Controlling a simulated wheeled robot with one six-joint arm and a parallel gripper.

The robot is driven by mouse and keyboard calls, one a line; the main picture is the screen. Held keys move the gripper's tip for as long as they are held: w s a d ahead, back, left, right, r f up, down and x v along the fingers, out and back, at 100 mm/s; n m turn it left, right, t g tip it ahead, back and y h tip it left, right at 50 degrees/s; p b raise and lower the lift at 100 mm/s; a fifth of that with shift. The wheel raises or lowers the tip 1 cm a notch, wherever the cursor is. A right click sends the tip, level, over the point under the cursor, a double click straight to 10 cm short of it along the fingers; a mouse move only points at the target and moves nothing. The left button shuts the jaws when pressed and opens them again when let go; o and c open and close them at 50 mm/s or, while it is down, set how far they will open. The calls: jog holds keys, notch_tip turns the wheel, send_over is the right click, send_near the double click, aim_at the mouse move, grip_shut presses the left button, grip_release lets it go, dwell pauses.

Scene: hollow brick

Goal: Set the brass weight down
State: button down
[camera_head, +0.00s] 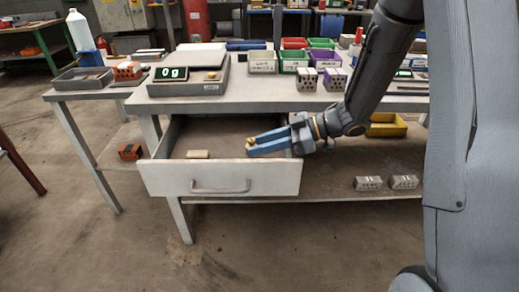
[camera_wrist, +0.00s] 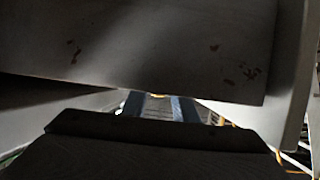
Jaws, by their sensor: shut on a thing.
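My gripper (camera_head: 251,147) has blue fingers and reaches in from the right, over the right part of the open drawer (camera_head: 225,180). It is shut on the small brass weight (camera_head: 249,141) at its fingertips. How high the weight is above the drawer floor is hard to tell. In the wrist view, the blue fingers (camera_wrist: 158,107) point away, with a yellowish bit of the brass weight (camera_wrist: 157,94) between their tips. The fingers hide most of the weight.
A tan block (camera_head: 197,154) lies in the drawer. The drawer floor to its left is bare. On the tabletop stand a scale (camera_head: 188,82) reading 0 g, with a small brass piece on it, coloured bins (camera_head: 294,60) and hollow bricks (camera_head: 335,79). The tabletop's underside (camera_wrist: 150,45) fills much of the wrist view.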

jog(key=shift+f, duration=0.7)
jog(key=shift+s+f, duration=0.15)
jog(key=shift+f, duration=0.5)
jog(key=c, duration=1.4)
grip_release()
jog(key=shift+s+f, duration=0.15)
jog(key=shift+c, duration=0.2)
jog(key=shift+r, duration=0.55)
jog(key=w+v, duration=0.1)
jog(key=v, duration=1.1)
jog(key=shift+s+r+p, duration=0.2)
jog(key=shift+r+p, duration=0.05)
jog(key=shift+p, duration=0.1)
